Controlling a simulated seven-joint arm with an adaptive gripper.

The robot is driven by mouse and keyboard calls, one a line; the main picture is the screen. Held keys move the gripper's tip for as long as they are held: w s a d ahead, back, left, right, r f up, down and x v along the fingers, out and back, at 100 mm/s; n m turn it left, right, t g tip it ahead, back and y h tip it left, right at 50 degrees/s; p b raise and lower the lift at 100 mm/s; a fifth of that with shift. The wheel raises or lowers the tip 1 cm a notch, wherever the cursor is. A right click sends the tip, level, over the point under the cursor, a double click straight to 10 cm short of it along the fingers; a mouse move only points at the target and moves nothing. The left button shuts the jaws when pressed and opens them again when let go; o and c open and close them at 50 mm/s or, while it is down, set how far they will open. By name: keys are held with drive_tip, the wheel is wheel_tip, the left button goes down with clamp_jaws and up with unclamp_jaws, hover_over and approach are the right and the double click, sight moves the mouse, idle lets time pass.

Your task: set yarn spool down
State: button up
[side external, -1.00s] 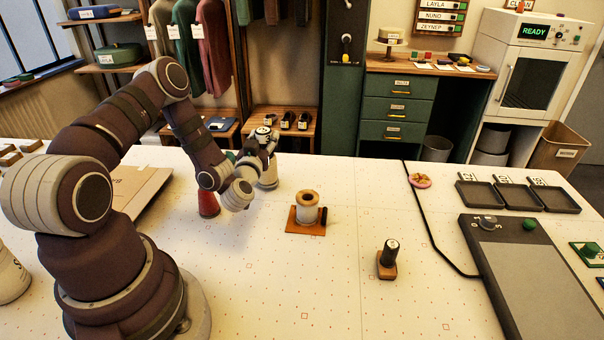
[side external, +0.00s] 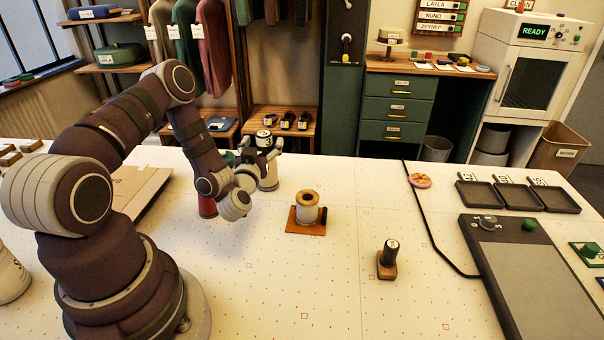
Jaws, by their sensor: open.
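A spool with wooden ends and pale winding (side external: 308,209) stands upright on a small brown wooden base (side external: 292,226), mid-table. A short dark upright piece stands at the base's right edge. My gripper (side external: 266,155) is open, behind and left of that spool and apart from it. Its fingers are at the upper part of a pale cylinder (side external: 268,180); I cannot tell whether they touch it. A red cone-shaped piece (side external: 207,207) stands left of my gripper, partly hidden by my wrist. A green piece shows partly behind my arm.
A dark capped cylinder stands on a wooden block (side external: 387,270) to the right. A black cable (side external: 436,240) crosses the table near a pink dish (side external: 419,181). Dark trays (side external: 512,196) and a grey panel (side external: 530,270) fill the right side. The front middle is clear.

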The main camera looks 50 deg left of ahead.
drive_tip(key=shift+s+d+r, duration=0.3)
drive_tip(key=shift+s+d, duration=0.25)
drive_tip(key=shift+d, duration=0.05)
wheel_tip(320, 180, up, 6)
drive_tip(key=w+d+r+m+h, duration=0.2)
drive_tip(key=d+m+h, duration=0.5)
drive_tip(key=d, duration=0.1)
drive_tip(key=w+d+r+m+h, duration=0.2)
drive_tip(key=w+d+m+h, duration=0.1)
drive_tip(key=d+m+h, duration=0.5)
drive_tip(key=s+r+n+g+y, duration=0.1)
drive_tip(key=s+n+g, duration=0.5)
drive_tip(key=s, duration=1.2)
drive_tip(key=shift+g+y, duration=0.6)
drive_tip(key=shift+w+a, duration=0.1)
